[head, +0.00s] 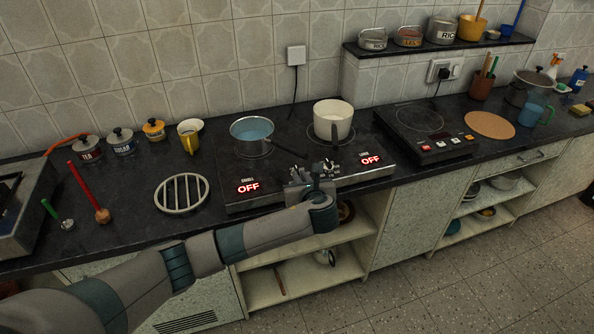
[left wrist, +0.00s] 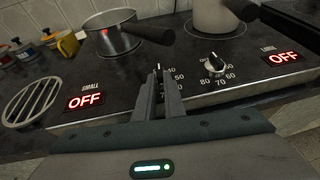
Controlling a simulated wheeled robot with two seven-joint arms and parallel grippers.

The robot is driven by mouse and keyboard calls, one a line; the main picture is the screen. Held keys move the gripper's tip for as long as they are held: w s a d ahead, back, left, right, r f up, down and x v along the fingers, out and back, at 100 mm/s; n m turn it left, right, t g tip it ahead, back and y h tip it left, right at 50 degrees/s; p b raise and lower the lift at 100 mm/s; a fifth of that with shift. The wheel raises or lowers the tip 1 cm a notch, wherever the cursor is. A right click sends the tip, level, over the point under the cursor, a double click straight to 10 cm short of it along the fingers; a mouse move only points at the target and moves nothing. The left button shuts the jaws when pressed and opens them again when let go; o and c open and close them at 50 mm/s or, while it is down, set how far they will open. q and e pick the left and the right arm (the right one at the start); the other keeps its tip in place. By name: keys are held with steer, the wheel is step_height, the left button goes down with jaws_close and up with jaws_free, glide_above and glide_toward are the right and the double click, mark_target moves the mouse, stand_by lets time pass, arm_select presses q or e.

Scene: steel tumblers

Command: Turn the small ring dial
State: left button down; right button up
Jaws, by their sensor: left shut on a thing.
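The hob (head: 215,200) has a small ring and a large ring, with two dials on its front strip. My left gripper (head: 301,175) is at the front strip, shut on the small ring dial. The left wrist view shows its fingers (left wrist: 165,80) around the dial, which they mostly hide; printed numbers show beside them. The display (head: 248,187) marked SMALL reads OFF in red. The large ring dial (left wrist: 214,64) stands free to the right, and the display (left wrist: 283,57) marked LARGE also reads OFF. My right gripper is not in view.
A cream pot (head: 333,120) stands on the large ring. A round trivet (head: 182,193) lies left of the hob. A second cooktop (head: 425,130) is to the right.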

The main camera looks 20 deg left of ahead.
arm_select(q)
steer(key=shift+w+d+n+g+y+p, duration=0.15)
steer(key=shift+d+n+g+y+p, duration=0.2)
steer(key=shift+n+y, duration=0.4)
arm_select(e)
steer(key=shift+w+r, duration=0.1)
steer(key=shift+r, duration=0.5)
arm_select(q)
steer(key=shift+a, duration=0.1)
steer(key=c, duration=1.8)
jaws_free()
steer(key=shift+c, duration=0.2)
